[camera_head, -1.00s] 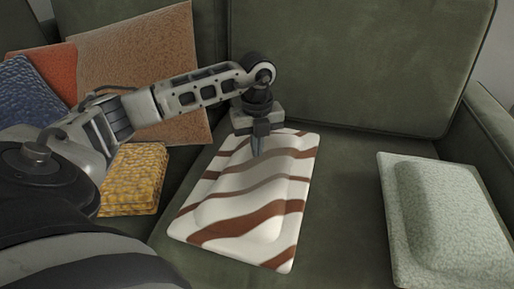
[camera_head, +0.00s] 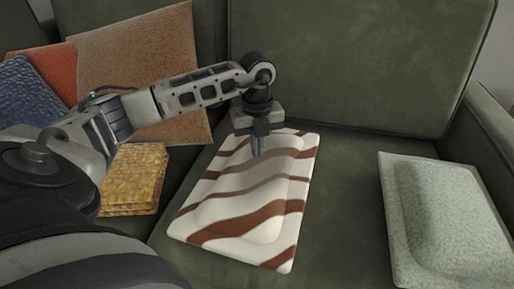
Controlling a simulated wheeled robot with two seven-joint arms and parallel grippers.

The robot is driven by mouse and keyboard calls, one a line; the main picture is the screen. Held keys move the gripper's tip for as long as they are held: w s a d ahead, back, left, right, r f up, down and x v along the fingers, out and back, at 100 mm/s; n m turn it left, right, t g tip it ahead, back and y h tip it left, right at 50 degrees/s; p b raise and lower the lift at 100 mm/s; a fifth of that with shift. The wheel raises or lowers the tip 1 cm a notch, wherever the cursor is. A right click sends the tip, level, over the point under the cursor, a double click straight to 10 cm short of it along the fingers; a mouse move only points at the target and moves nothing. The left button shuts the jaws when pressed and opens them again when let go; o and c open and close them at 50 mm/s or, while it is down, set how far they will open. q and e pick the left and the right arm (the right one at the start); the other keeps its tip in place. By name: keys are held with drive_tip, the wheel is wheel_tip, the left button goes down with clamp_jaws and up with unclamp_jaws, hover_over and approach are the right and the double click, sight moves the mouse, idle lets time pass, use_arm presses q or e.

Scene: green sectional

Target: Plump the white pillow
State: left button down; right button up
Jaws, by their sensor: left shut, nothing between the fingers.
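The white pillow (camera_head: 245,217) with brown wavy stripes lies flat on the green sofa seat, in the middle of the head view. Its middle is raised in a soft bulge, with a flatter rim around it. My left gripper (camera_head: 257,148) points down over the far part of this pillow. Its fingers are shut with nothing between them. The fingertips look to be at or just above the pillow's surface; I cannot tell whether they touch. My right gripper is not in view.
A pale green pillow (camera_head: 445,222) lies at the right by the armrest. A yellow woven cushion (camera_head: 135,178) lies at the left. Brown (camera_head: 140,62), orange (camera_head: 52,70) and blue (camera_head: 30,98) cushions lean on the backrest (camera_head: 350,60). Bare seat (camera_head: 345,215) shows between the striped and pale pillows.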

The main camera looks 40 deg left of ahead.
use_arm(q)
drive_tip(key=shift+f, duration=0.25)
drive_tip(key=shift+s+f+b, duration=0.1)
drive_tip(key=shift+f+b, duration=0.55)
drive_tip(key=shift+f, duration=0.2)
idle(0.3)
drive_tip(key=shift+r+p, duration=0.8)
drive_tip(key=shift+p, duration=0.1)
drive_tip(key=shift+f, duration=0.15)
drive_tip(key=shift+f+b, duration=0.45)
drive_tip(key=shift+f, duration=0.05)
